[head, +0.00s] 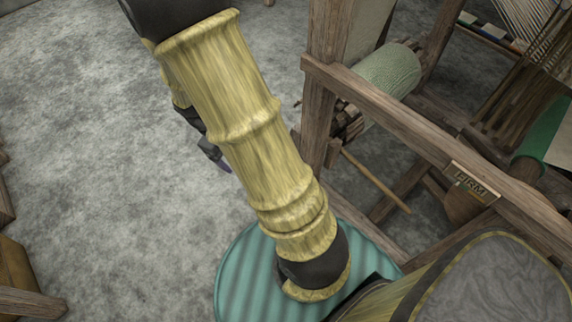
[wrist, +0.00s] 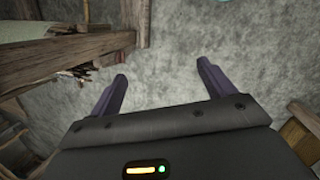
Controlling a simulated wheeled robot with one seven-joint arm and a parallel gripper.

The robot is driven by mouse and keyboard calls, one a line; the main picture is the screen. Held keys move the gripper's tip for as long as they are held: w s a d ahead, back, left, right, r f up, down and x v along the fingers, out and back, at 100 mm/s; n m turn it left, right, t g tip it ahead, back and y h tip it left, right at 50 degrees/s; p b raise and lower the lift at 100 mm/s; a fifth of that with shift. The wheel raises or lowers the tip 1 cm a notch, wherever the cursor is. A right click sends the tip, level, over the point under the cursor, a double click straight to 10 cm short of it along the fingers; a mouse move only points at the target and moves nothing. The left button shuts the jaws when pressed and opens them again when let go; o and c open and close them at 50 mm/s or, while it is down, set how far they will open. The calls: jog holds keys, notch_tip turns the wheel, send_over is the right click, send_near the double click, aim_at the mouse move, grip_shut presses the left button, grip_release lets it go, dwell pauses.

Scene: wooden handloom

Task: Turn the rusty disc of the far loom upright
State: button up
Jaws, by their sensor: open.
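I cannot make out the rusty disc in either view. A wooden loom (head: 400,115) stands at the right of the head view, with a pale green roll (head: 388,72) and a small labelled plate (head: 474,183) on its beam. I cannot tell whether it is the far loom. My gripper (wrist: 162,72) is open and empty in the wrist view, with its two purple fingers apart over bare grey floor. In the head view my arm hides most of my gripper (head: 222,164), which shows left of the loom's post.
Dark, jagged wooden pieces (head: 347,121) stick out beside the loom's post; similar pieces show in the wrist view (wrist: 84,70), left of my fingers. A wooden item (head: 14,268) stands at the lower left. The grey floor (head: 100,130) on the left is clear.

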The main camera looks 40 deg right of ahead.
jog(key=w+d+f+n+t+h+b, duration=0.1)
jog(key=w+d+f+n+h+b, duration=0.3)
jog(key=f+b, duration=0.7)
jog(key=w+d+f+n+h+b, duration=0.4)
jog(key=f+b, duration=0.7)
jog(key=f, duration=1)
jog(key=w+d+f+n+t+h+b, duration=0.1)
jog(key=w+d+f+n+h+b, duration=0.3)
jog(key=f+b, duration=0.7)
notch_tip(320, 180, down, 6)
jog(key=w+n+h, duration=0.2)
jog(key=h, duration=0.1)
jog(key=shift+w+r+n+t, duration=0.15)
jog(key=shift+r+n+t, duration=0.15)
jog(key=shift+n, duration=0.1)
jog(key=shift+d+f+b, duration=0.1)
jog(key=shift+b, duration=0.2)
jog(key=w+d+b, duration=0.1)
jog(key=d+b, duration=0.6)
jog(key=d, duration=1)
jog(key=shift+w+b, duration=0.15)
jog(key=shift+b, duration=0.15)
